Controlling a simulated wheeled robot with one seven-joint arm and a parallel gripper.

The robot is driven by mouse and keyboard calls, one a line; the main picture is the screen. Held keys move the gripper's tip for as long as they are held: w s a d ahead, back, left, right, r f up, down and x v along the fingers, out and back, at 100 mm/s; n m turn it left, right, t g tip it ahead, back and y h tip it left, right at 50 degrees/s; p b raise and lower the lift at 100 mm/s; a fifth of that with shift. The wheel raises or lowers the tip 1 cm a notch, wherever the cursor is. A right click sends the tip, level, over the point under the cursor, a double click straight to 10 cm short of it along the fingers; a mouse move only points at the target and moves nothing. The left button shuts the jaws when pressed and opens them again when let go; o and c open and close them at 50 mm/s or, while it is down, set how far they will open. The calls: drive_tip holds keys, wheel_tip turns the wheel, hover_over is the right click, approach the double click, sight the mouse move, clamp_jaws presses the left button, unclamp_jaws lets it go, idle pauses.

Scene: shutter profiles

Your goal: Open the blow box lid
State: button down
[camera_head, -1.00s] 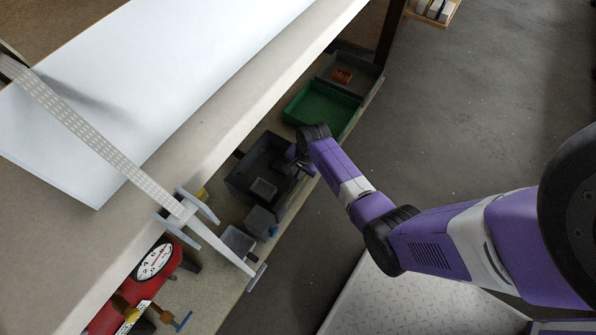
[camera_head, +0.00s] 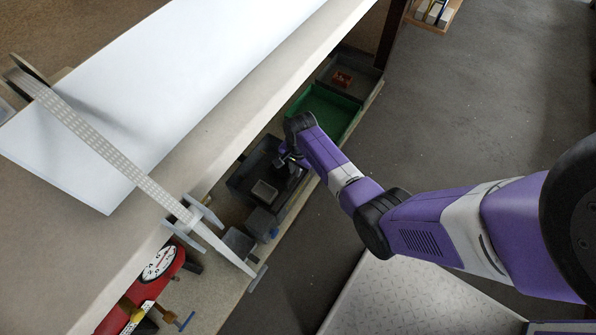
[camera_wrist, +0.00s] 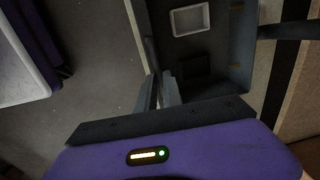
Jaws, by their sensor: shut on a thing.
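A dark grey box (camera_head: 243,183), which I take to be the blow box, stands on the lower shelf under the worktop. I look into its dark inside, where a small light-rimmed square part (camera_head: 264,192) sits. The box (camera_wrist: 222,62) fills the upper right of the wrist view, with the square part (camera_wrist: 190,20) in it. My gripper (camera_wrist: 158,86) is shut on a thin grey edge at the box's aisle side. I cannot tell whether that edge is the lid or the wall. In the head view my gripper (camera_head: 288,158) is small and partly hidden by my wrist.
A green tray (camera_head: 325,110) and a grey tray with an orange item (camera_head: 342,78) stand beyond the box. Smaller grey boxes (camera_head: 238,243) stand nearer. The worktop (camera_head: 215,150) overhangs the shelf.

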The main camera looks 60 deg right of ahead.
drive_tip(key=w+r+g+p, duration=0.1)
drive_tip(key=w+r+p, duration=0.1)
drive_tip(key=w+r, duration=0.4)
drive_tip(key=shift+w+a+r+g+p, duration=0.2)
drive_tip(key=shift+w+r+g+p, duration=0.15)
drive_tip(key=shift+r, duration=0.95)
